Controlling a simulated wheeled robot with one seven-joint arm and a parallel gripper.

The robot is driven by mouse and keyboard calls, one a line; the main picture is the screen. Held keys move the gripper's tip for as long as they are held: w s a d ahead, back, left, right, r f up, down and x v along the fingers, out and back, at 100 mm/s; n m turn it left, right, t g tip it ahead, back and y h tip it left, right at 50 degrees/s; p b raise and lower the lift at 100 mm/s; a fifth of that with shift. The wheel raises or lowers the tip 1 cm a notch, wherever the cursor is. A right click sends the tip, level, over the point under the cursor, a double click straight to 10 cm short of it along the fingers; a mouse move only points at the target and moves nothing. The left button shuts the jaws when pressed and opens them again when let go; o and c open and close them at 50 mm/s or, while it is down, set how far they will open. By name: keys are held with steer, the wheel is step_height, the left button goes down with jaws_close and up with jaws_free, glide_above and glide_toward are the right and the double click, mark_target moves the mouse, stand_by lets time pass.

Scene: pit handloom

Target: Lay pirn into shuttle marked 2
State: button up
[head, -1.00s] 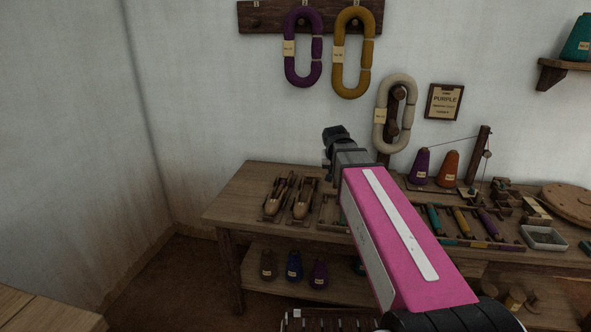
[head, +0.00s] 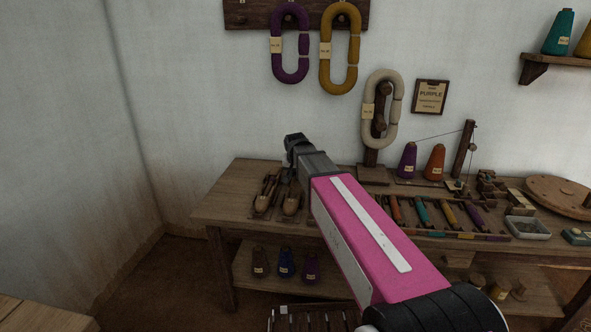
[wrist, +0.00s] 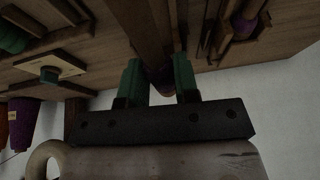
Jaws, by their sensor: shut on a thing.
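My gripper (head: 294,143) is at the end of the pink arm, in front of the wall and above the left part of the bench. In the wrist view its two green fingers (wrist: 160,82) are shut on a pirn (wrist: 161,77), of which a purple end shows; the fingers partly hide it. Two wooden shuttles lie on the bench's left end: a left one (head: 265,193) and a right one (head: 291,197), partly behind my arm. Their number marks are not legible. The wrist view shows a wooden holder (wrist: 245,24) with something purple in it at upper right.
Several coloured pirns lie in a tray (head: 512,238) on the bench. A purple cone (head: 407,161), an orange cone (head: 434,163) and a cream skein (head: 369,97) stand behind. More cones sit on the lower shelf (head: 243,278). The bench's left corner (head: 208,213) is clear.

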steer(key=shift+f, duration=2.05)
steer(key=o, duration=1)
steer(key=shift+r, duration=4)
